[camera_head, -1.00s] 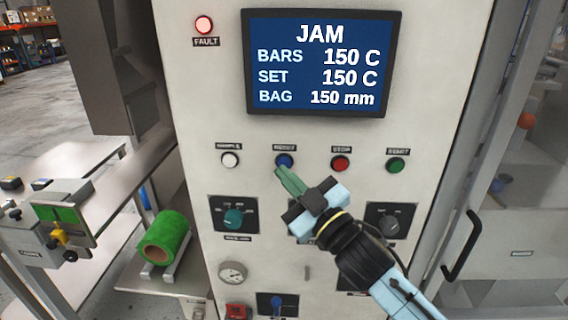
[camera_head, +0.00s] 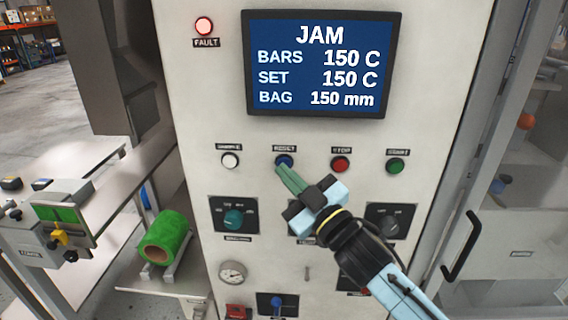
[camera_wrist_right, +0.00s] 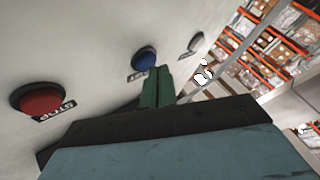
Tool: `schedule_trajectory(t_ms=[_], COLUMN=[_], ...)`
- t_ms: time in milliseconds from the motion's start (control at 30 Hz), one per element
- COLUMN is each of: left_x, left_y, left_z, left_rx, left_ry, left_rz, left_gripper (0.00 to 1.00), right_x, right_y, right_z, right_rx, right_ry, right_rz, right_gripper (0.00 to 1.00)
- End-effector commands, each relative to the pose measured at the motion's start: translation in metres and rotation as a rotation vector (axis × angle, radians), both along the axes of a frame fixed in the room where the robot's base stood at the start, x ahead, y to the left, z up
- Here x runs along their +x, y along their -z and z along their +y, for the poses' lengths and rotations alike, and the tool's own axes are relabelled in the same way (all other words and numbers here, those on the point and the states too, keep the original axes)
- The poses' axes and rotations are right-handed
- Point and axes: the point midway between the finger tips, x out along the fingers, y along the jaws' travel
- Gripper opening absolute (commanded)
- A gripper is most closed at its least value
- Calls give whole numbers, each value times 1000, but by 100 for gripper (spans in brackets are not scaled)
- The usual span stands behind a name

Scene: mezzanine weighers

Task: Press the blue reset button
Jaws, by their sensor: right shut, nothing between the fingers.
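The blue reset button (camera_head: 284,160) is in the row of buttons on the white machine panel, under a label reading RESET. It also shows in the right wrist view (camera_wrist_right: 145,58). My right gripper (camera_head: 279,170) is shut and empty, its green fingertips just below the blue button in the head view. In the right wrist view the fingertips (camera_wrist_right: 158,70) overlap the lower edge of the button's surround. I cannot tell whether they touch it. My left gripper is not in view.
A white button (camera_head: 230,160) is left of the blue one; a red stop button (camera_head: 340,164) and a green start button (camera_head: 395,166) are to its right. The screen (camera_head: 318,65) reads JAM, and the fault lamp (camera_head: 204,26) glows red. Dials (camera_head: 234,219) sit below.

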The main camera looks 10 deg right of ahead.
Motion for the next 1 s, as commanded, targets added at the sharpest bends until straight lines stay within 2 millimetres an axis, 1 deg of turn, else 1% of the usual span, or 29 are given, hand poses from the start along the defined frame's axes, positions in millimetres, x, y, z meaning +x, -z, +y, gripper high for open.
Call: schedule_trajectory(t_ms=[333, 1000], left_x=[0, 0], left_y=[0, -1], left_z=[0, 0], left_rx=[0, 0], left_ry=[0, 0], left_rz=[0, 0], left_gripper=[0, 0], right_x=[1, 9], right_y=[0, 0], right_z=[0, -2], right_rx=[0, 0], right_ry=[0, 0], right_rz=[0, -1], right_gripper=[0, 0])
